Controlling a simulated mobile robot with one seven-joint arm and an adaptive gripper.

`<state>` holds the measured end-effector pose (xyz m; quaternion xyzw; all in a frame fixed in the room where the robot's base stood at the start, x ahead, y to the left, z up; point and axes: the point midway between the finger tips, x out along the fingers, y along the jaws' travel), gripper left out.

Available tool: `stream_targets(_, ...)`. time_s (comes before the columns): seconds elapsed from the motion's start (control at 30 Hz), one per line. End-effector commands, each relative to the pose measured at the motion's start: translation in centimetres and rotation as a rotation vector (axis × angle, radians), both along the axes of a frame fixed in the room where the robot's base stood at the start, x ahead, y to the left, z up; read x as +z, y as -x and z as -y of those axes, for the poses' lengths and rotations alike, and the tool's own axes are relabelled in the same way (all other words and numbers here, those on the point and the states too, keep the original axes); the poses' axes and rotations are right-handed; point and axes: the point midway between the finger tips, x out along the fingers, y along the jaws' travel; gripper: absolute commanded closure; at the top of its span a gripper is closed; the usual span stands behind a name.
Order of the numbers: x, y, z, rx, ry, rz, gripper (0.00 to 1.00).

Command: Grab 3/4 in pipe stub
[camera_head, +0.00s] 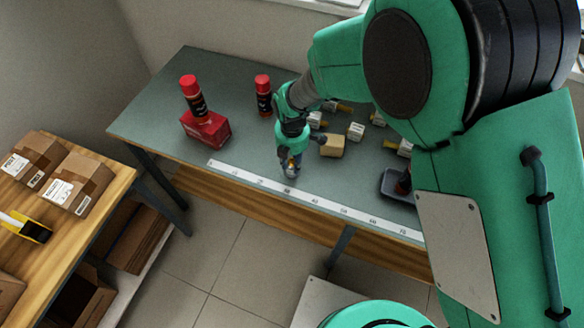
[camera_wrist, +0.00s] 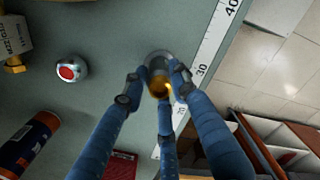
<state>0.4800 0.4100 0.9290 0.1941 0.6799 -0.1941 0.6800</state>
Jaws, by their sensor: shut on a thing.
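The pipe stub (camera_wrist: 158,58) shows end-on in the wrist view as a short grey ring with a brass-coloured inside; its size marking cannot be read. My gripper (camera_wrist: 160,80) has its blue fingers closed around the stub, which partly hides it. In the head view my gripper (camera_head: 290,164) points down at the front part of the grey-green table (camera_head: 240,80), just behind the white ruler strip (camera_head: 315,198). The stub is small and mostly hidden there. I cannot tell whether it touches the table.
A red box (camera_head: 206,129) and red-capped spray cans (camera_head: 192,95) (camera_head: 264,96) stand to the left. A tan block (camera_head: 332,145), several small labelled boxes (camera_head: 355,131) and a dark tray (camera_head: 396,187) lie to the right. A silver ball-like thing with a red spot (camera_wrist: 70,68) is near the stub.

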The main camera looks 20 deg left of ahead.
Motion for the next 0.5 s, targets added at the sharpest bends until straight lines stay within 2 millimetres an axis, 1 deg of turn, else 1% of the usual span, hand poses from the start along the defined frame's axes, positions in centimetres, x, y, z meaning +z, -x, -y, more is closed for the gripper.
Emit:
stream_targets(0.33,0.19,-0.05,-0.05,0.000,-0.002,0.001,1.00)
stream_targets(0.5,0.96,-0.08,-0.08,0.000,-0.001,0.002,1.00)
